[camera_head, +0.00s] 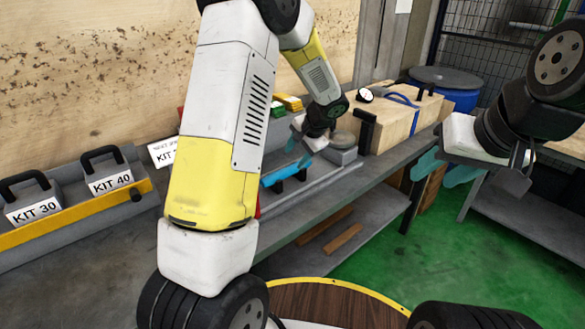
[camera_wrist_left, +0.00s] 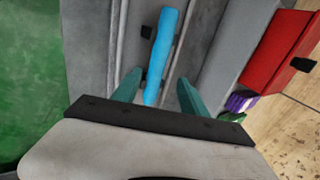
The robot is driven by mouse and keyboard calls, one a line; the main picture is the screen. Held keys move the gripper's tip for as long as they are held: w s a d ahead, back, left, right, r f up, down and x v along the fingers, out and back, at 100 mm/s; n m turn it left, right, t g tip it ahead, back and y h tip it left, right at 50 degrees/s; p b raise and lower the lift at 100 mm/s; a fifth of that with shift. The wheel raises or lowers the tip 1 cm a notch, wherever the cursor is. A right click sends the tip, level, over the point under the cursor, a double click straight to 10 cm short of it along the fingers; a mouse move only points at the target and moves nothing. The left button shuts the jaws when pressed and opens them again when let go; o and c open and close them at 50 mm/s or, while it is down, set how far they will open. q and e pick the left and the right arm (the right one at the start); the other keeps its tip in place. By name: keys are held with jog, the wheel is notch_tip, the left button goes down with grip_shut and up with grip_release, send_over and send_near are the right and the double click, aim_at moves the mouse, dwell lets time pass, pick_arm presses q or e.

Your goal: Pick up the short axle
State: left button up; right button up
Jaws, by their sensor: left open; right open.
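The short axle is a bright blue rod (camera_head: 287,173) on small black supports on the grey bench fixture. It also shows in the left wrist view (camera_wrist_left: 162,50), running up the picture, with its near end appearing between my fingers. My left gripper (camera_head: 299,154) is open and empty just above the axle, its teal fingers pointing down; in the left wrist view its fingertips (camera_wrist_left: 159,80) lie on either side of the rod's near end. I cannot tell the exact height gap. My right gripper (camera_head: 444,170) is open and empty at the right, away from the axle.
A round grey part on a block (camera_head: 343,140) and a wooden box (camera_head: 402,118) stand beyond the axle. A red bin (camera_wrist_left: 275,55) stands beside the fixture. Kit boxes (camera_head: 110,180) sit at the left. Green floor (camera_head: 370,240) is open between benches.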

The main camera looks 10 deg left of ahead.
aim_at(289, 169)
pick_arm(q)
jog(key=x, duration=0.8)
jog(key=shift+d+f, duration=0.2)
jog(key=shift+f, duration=0.1)
grip_shut()
jog(key=shift+w+r, duration=0.1)
jog(key=shift+r, duration=0.05)
dwell(0.9)
